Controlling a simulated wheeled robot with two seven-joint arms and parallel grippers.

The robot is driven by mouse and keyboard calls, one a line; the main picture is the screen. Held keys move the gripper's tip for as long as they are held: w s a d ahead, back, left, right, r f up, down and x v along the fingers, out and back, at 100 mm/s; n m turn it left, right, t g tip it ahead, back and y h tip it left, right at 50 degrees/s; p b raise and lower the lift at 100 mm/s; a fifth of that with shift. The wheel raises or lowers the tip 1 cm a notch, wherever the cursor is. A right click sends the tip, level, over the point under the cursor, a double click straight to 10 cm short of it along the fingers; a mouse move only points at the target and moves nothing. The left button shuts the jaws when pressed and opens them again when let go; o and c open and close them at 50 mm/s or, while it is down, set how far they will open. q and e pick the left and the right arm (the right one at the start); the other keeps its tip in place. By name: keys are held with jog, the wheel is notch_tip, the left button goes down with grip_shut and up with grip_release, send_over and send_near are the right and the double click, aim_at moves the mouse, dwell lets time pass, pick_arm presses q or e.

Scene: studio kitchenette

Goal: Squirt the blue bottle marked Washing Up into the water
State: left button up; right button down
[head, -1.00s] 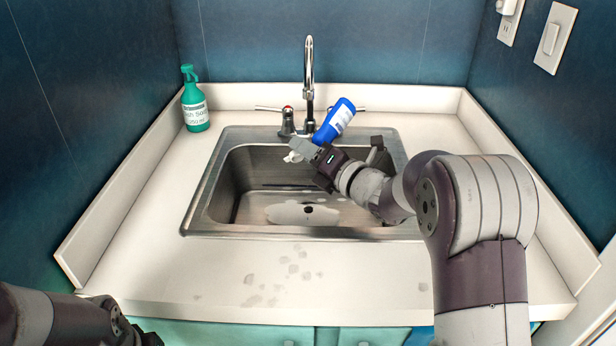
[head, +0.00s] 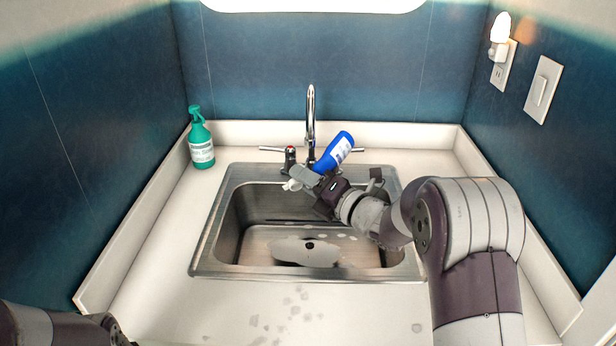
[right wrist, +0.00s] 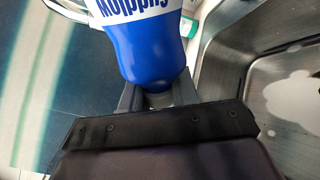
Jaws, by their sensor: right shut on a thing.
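The blue bottle (head: 334,152) with a white label is tilted over the back of the sink, its white nozzle end (head: 291,185) low and to the left. My right gripper (head: 314,180) is shut on the bottle near its lower end, above the basin. In the right wrist view the blue bottle (right wrist: 150,45) fills the space beyond the gripper, its label lettering upside down. The steel sink (head: 222,225) has a whitish puddle of water (head: 305,250) around its drain. No stream from the nozzle is visible. Only part of my left arm shows at the lower left; its gripper is out of view.
The faucet (head: 311,120) and its handles stand right behind the bottle. A green spray bottle (head: 201,145) stands on the counter at the back left. Counter walls enclose the sides and back. The counter in front of the sink is clear apart from wet spots.

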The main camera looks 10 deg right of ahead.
pick_arm(q)
notch_tip(320, 180, up, 33)
jog(key=p, duration=2.9)
jog(key=shift+p, duration=0.35)
pick_arm(e)
jog(key=s+a+r+m+g+y, duration=0.2)
jog(key=s+r+m, duration=0.7)
jog(key=m, duration=1.2)
jog(key=s+a, duration=0.2)
jog(key=shift+s+r+y, duration=0.3)
jog(key=shift+s+r, duration=0.1)
